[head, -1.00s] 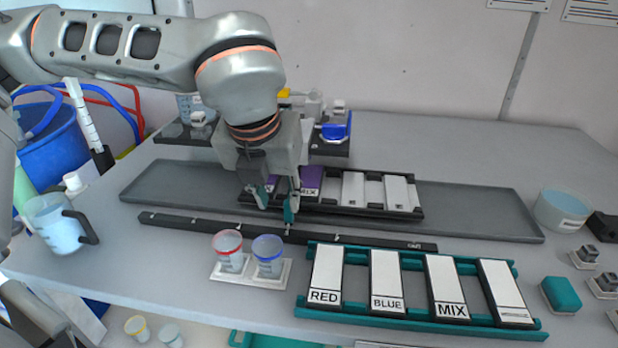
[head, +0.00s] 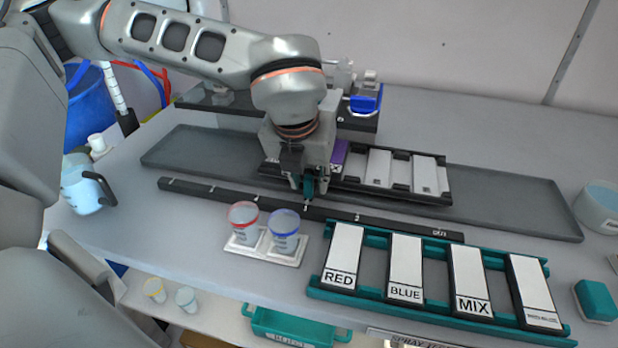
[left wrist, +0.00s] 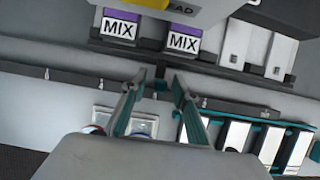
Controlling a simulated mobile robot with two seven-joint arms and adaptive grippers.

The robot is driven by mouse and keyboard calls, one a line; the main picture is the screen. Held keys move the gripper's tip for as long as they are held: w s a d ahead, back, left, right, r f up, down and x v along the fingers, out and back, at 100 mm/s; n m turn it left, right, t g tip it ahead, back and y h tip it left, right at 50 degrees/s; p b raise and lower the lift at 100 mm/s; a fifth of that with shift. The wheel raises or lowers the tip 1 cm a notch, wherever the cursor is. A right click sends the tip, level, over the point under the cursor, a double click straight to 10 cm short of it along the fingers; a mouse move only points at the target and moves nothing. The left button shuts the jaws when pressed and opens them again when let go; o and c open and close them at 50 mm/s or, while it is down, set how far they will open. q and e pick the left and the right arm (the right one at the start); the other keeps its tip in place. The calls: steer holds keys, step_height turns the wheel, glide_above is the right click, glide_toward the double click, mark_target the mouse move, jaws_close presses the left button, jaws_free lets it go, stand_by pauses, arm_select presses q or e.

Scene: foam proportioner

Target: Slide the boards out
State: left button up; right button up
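A black rack (head: 448,193) holds boards on the grey tray. Two purple-topped boards marked MIX (left wrist: 118,27) (left wrist: 185,40) show in the left wrist view; in the head view my gripper mostly hides them, leaving one purple corner (head: 340,152). Two white boards (head: 378,167) (head: 425,175) lie to their right. My left gripper (head: 308,188) points down just in front of the rack, over the black strip; in the left wrist view its teal fingers (left wrist: 158,85) are apart with nothing between them. A teal rack (head: 345,297) in front holds white boards marked RED, BLUE, MIX and a fourth with small print.
A red-rimmed cup (head: 243,215) and a blue-rimmed cup (head: 284,228) stand on a white holder close in front of the gripper. A black strip (head: 390,223) runs along the tray (head: 530,205). A pitcher (head: 82,183) is at left, a teal block (head: 596,300) at right.

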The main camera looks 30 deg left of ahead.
arm_select(q)
jaws_close()
steer(key=shift+d, duration=0.3)
steer(key=d, duration=0.2)
steer(key=w+d+b, duration=0.1)
steer(key=d, duration=0.2)
steer(key=w+d, duration=0.1)
steer(key=d, duration=0.2)
steer(key=shift+w+d+f+b, duration=0.1)
steer(key=shift+d+f+b, duration=0.05)
steer(key=shift+b, duration=0.25)
glide_toward(450, 202)
steer(key=a+f, duration=0.1)
steer(key=f, duration=0.1)
steer(key=s+f, duration=0.1)
steer(key=a+f, duration=0.1)
steer(key=f, duration=0.1)
steer(key=shift+s+a+f, duration=0.15)
steer(key=shift+a+f, duration=0.15)
steer(key=shift+a, duration=0.05)
steer(key=shift+d, duration=0.7)
arm_select(e)
steer(key=shift+s+d+f, duration=0.1)
steer(key=shift+s+f, duration=0.05)
steer(key=shift+f, duration=0.4)
steer(key=shift+s+d+f, duration=0.1)
steer(key=shift+s+f, duration=0.05)
steer(key=shift+f, duration=0.4)
arm_select(q)
steer(key=shift+w, duration=0.25)
